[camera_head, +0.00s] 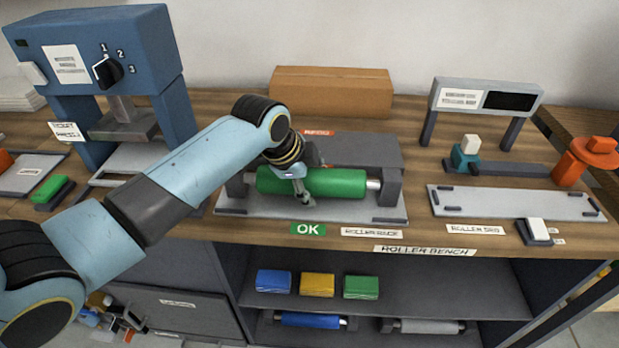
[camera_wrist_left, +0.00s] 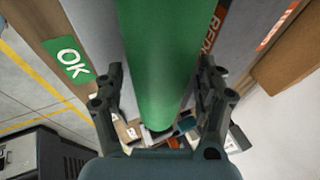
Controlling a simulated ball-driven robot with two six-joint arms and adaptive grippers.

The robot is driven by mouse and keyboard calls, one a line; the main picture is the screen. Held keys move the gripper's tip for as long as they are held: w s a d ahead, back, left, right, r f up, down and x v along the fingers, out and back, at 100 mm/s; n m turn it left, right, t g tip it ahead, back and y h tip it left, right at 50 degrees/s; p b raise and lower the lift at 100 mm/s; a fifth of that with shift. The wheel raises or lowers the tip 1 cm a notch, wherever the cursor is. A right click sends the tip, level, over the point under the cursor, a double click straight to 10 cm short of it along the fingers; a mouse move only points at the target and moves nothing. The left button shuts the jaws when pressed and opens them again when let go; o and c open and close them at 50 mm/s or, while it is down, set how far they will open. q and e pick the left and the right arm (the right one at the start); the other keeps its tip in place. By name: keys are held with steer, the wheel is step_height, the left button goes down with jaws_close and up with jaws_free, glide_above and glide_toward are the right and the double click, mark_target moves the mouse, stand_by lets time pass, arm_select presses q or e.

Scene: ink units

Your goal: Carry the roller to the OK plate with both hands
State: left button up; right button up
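The green roller (camera_head: 335,183) lies level across a dark grey rack (camera_head: 387,185) on the bench, its metal shaft ends showing at both sides. A green OK sign (camera_head: 308,229) is on the bench front edge below the rack's light grey base plate (camera_head: 260,208). My left gripper (camera_head: 303,192) is at the roller's left half, coming from above. In the left wrist view its fingers (camera_wrist_left: 160,75) are spread on either side of the green roller (camera_wrist_left: 155,45), with small gaps visible. The OK sign also shows there (camera_wrist_left: 70,58). My right gripper is in neither view.
A blue press (camera_head: 110,60) stands at the left. A cardboard box (camera_head: 332,92) is behind the rack. A grey display stand (camera_head: 487,97), a long light plate (camera_head: 515,203) and an orange knobbed object (camera_head: 588,160) are at the right. Shelves below hold colored blocks and rollers.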

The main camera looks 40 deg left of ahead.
arm_select(q)
steer(key=shift+o, duration=0.2)
steer(key=shift+s+r, duration=0.15)
steer(key=shift+r, duration=0.35)
steer(key=v, duration=1.1)
steer(key=shift+p, duration=0.3)
steer(key=shift+s, duration=0.1)
